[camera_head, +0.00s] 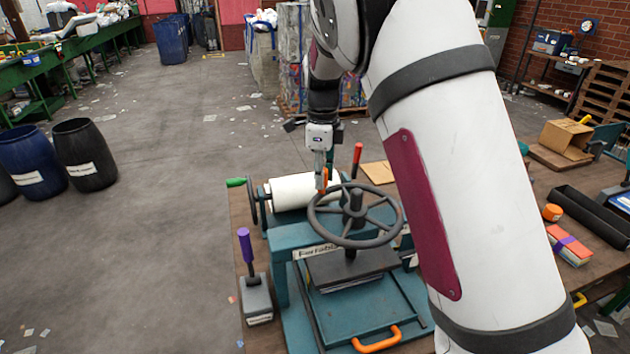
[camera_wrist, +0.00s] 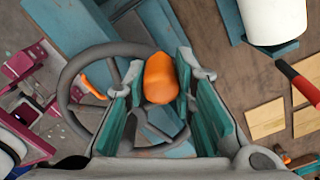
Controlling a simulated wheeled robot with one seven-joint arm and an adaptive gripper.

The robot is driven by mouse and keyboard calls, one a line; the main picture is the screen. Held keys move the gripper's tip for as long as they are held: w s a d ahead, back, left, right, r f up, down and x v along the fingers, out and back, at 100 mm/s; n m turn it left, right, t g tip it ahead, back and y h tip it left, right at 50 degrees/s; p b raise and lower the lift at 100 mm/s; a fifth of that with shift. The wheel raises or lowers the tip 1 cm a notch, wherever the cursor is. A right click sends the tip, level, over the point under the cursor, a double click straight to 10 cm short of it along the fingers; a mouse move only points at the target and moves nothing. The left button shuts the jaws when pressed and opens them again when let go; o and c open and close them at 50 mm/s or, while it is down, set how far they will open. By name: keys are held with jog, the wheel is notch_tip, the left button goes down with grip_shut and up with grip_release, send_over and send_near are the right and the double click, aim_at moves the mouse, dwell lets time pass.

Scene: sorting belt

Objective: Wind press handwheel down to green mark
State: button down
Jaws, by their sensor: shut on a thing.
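The press (camera_head: 290,243) is a teal frame with a dark plate under its crossbeam. Its dark grey handwheel (camera_head: 353,244) lies flat on top of a central screw. An orange knob (camera_head: 325,175) stands on the far left part of the wheel's rim. My gripper (camera_head: 323,183) comes down from above and is shut on this knob. In the wrist view the orange knob (camera_wrist: 160,75) sits between the teal finger pads, with the handwheel (camera_wrist: 68,88) behind and to the left. I cannot make out the green mark in either view.
A white roller (camera_head: 297,191) with a green-handled crank stands behind the press. A red-tipped lever (camera_head: 357,155) rises close to the wheel. A purple-handled tool (camera_head: 245,250) stands to the left. An orange handle (camera_head: 378,341) is at the front. My arm hides the area right of the wheel.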

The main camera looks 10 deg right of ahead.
aim_at(347, 184)
jog(key=d+m, duration=0.1)
jog(key=w+d+m, duration=0.1)
jog(key=d+m, duration=0.1)
jog(key=shift+w+d+r+m, duration=0.1)
jog(key=shift+w+d+m, duration=0.05)
jog(key=shift+w+m, duration=0.25)
jog(key=shift+w+d+m+b, duration=0.1)
jog(key=shift+d+m+b, duration=0.25)
jog(key=shift+d+m, duration=1.6)
jog(key=shift+m, duration=0.35)
jog(key=c, duration=1.3)
grip_release()
